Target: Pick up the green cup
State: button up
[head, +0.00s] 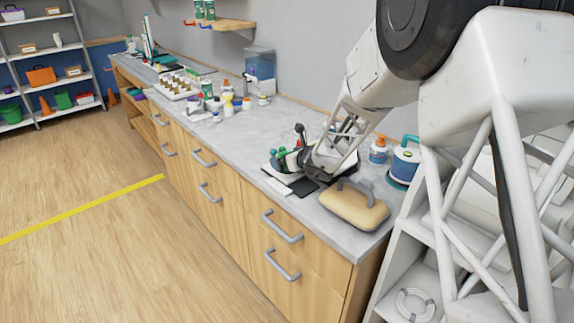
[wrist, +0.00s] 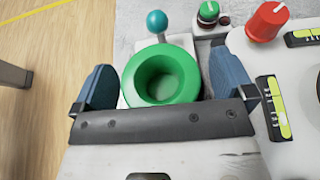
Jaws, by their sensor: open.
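The green cup (wrist: 135,82) is in the middle of the wrist view, seen from above into its round open mouth. It looks empty. My gripper (wrist: 160,63) is open, with one blue finger on the left of the cup and one on the right. A narrow gap shows on the left; the right finger is very close, and I cannot tell whether it touches. In the head view my gripper (head: 305,166) is low over the counter, and the arm partly hides the small green items beside it.
A teal ball on a stick (wrist: 157,22) stands just beyond the cup. A green knob (wrist: 208,11) and a white device with a red knob (wrist: 267,20) are to the right. A tan handled block (head: 352,207) lies near the counter's (head: 240,152) front end.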

jog(key=shift+c, duration=0.3)
jog(key=c, duration=1)
jog(key=shift+r, duration=0.2)
jog(key=shift+r, duration=0.55)
notch_tip(320, 180, up, 2)
jog(key=s+d, duration=0.1)
jog(key=s, duration=0.4)
jog(key=s+d+r, duration=0.1)
jog(key=s+d, duration=0.1)
jog(key=s, duration=0.3)
jog(key=s+d, duration=0.1)
jog(key=s, duration=0.4)
jog(key=shift+s+d+r, duration=0.15)
jog(key=shift+d+r, duration=0.05)
jog(key=shift+r, duration=0.05)
